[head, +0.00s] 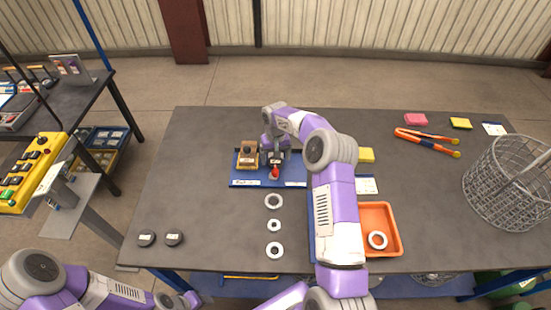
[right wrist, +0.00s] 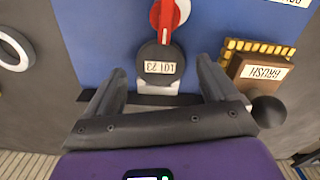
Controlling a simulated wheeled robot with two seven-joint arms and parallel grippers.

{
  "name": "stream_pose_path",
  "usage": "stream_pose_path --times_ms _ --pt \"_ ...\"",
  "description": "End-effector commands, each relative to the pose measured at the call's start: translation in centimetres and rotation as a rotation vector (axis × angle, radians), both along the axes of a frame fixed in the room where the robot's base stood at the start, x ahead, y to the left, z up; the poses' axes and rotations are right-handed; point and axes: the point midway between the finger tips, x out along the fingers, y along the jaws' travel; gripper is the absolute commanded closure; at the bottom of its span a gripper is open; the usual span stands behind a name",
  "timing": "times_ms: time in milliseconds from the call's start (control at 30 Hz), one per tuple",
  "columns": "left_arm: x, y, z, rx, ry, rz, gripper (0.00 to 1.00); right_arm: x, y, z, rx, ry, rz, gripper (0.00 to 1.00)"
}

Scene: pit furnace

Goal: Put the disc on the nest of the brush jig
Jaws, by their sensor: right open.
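A dark round disc (right wrist: 160,62) with a "LOT 23" label lies at a pale bracket, on the blue base (right wrist: 88,22) of the brush jig. In the head view the disc (head: 276,158) shows small beside a red-tipped part. My right gripper (right wrist: 160,72) is open, with one finger on each side of the disc; in the head view the gripper (head: 275,150) is over the jig. The nest under the disc is mostly hidden, so I cannot tell how fully it is seated. My left arm shows at lower left; its gripper is out of view.
A wooden block with a brush label (head: 248,156) stands left of the disc. Two dark labelled discs (head: 147,238) lie at front left, pale rings (head: 274,201) in front of the jig. An orange tray (head: 394,247), tongs (head: 425,137) and a wire basket (head: 508,185) are right.

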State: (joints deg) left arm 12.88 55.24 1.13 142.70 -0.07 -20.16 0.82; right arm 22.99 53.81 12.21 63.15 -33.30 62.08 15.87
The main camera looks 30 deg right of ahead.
Motion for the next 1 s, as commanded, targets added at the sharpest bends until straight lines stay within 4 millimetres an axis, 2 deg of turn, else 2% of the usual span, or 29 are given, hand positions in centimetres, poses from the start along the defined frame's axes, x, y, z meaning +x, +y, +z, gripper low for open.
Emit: stream_pose_path --times_ms 33,300,500,667,1000 --pt "0.0 0.0 0.1 0.000 0.000 0.000 0.57 0.1 0.0 1.2 -0.003 -0.005 0.001 0.13" --pt "0.0 0.0 0.6 0.000 0.000 0.000 0.57 0.1 0.0 7.1 -0.001 -0.005 0.000 0.13" --pt "0.0 0.0 0.8 0.000 0.000 0.000 0.57 0.0 0.0 9.8 -0.001 -0.002 -0.001 0.13" --pt "0.0 0.0 0.9 0.000 0.000 0.000 0.57 0.0 0.0 10.6 0.000 -0.001 0.001 0.13" --pt "0.0 0.0 0.9 0.000 0.000 0.000 0.57 0.0 0.0 10.6 0.000 -0.001 0.000 0.13"
